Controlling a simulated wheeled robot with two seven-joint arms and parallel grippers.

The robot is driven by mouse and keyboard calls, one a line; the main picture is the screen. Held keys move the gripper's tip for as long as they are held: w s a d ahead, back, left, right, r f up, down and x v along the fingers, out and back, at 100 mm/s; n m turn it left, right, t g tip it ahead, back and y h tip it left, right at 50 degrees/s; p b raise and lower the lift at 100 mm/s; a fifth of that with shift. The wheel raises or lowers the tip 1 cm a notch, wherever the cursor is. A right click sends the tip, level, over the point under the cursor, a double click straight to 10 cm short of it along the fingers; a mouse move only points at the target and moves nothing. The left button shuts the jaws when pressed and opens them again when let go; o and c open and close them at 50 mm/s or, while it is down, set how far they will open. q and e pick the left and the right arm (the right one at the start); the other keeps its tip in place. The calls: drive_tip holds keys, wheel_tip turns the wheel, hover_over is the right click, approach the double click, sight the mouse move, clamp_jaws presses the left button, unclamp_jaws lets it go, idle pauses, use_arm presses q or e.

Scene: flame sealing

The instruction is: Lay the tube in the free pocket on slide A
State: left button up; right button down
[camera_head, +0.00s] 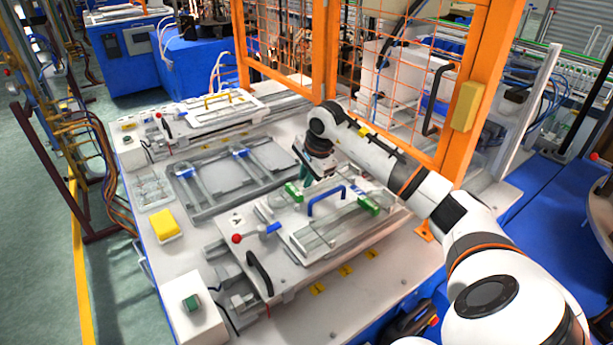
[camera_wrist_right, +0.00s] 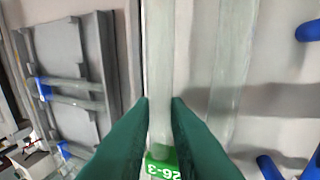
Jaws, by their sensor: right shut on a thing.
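My right gripper (camera_wrist_right: 160,102) has green fingers closed on a clear tube (camera_wrist_right: 160,60) with a green label marked with characters, in the right wrist view. In the head view my right gripper (camera_head: 306,178) is low at the back edge of slide A (camera_head: 232,262), beside a green-marked tube end (camera_head: 293,190). Slide A is a pale plate marked with an A and carrying a clear fixture. A second clear tube (camera_wrist_right: 235,60) lies parallel to the held one, to its right. I cannot tell whether the held tube touches the slide. My left gripper is not in view.
A blue arched handle (camera_head: 327,199) rises from slide A close to my gripper. A red-knobbed lever (camera_head: 237,239) and a black handle (camera_head: 259,272) are at its left. A grey rack (camera_head: 197,197) lies behind. The orange mesh guard (camera_head: 410,95) stands behind my arm.

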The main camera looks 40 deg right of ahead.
drive_tip(key=shift+f, duration=0.15)
idle(0.3)
drive_tip(key=c, duration=1.3)
unclamp_jaws()
drive_tip(key=b+v, duration=0.3)
drive_tip(key=v, duration=0.9)
